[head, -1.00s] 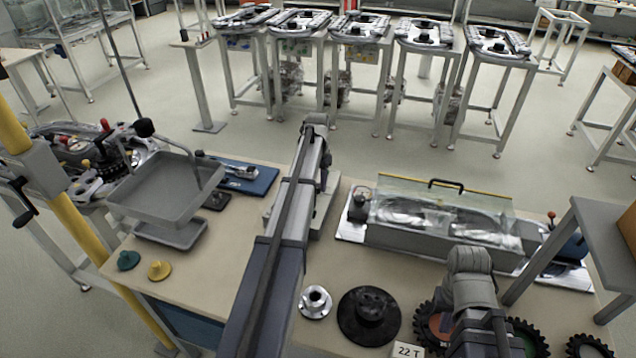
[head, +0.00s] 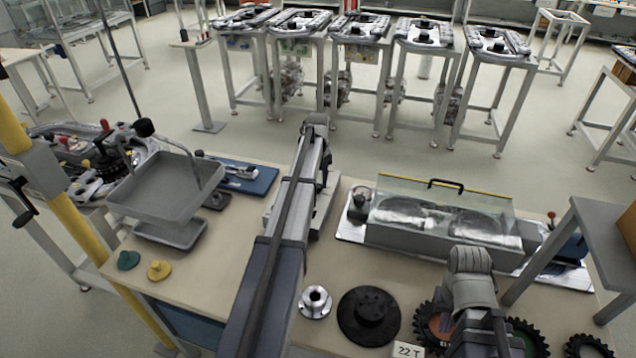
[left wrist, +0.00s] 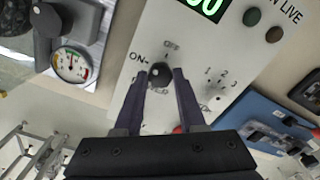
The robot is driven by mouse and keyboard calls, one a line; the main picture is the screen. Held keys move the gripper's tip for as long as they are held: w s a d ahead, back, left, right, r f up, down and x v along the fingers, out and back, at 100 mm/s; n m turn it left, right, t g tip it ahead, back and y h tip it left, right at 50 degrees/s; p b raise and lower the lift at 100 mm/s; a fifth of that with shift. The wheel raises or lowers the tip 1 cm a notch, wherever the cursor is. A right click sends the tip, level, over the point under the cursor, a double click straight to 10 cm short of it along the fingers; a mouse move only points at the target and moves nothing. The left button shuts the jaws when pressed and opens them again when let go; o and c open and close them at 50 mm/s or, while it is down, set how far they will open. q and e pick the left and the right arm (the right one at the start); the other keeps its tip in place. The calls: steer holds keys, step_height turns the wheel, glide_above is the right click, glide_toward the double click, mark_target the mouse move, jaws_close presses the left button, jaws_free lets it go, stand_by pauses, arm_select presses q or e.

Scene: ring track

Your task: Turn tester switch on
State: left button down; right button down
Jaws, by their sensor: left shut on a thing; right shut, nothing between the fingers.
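The tester panel (left wrist: 185,35) fills the middle of the left wrist view, with a lit green display (left wrist: 208,6) at its top. The round black switch knob (left wrist: 159,71) sits between the ON and OFF labels, and a small pale mark shows on its ON side. My left gripper (left wrist: 159,80) is shut on this knob, one dark finger on each side. In the head view my left arm reaches over the pale tester housing (head: 325,208) and hides the knob and fingers. My right arm shows at the lower right of the head view, but its gripper cannot be made out.
A grey tray (head: 165,190) stands left on the bench. A covered housing (head: 440,215) with a clear lid stands right. A silver flange (head: 315,301), a black disc (head: 368,316) and dark gears (head: 588,346) lie along the front. A dial gauge (left wrist: 72,64) is near the panel.

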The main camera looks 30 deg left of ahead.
mark_target(318, 186)
arm_select(q)
steer(key=n, duration=0.6)
steer(key=shift+n, duration=0.3)
stand_by(0.4)
steer(key=c, duration=0.5)
jaws_free()
step_height(318, 186, up, 8)
steer(key=p, duration=0.8)
steer(key=shift+f, duration=0.15)
arm_select(e)
step_height(318, 186, up, 8)
steer(key=shift+f, duration=0.1)
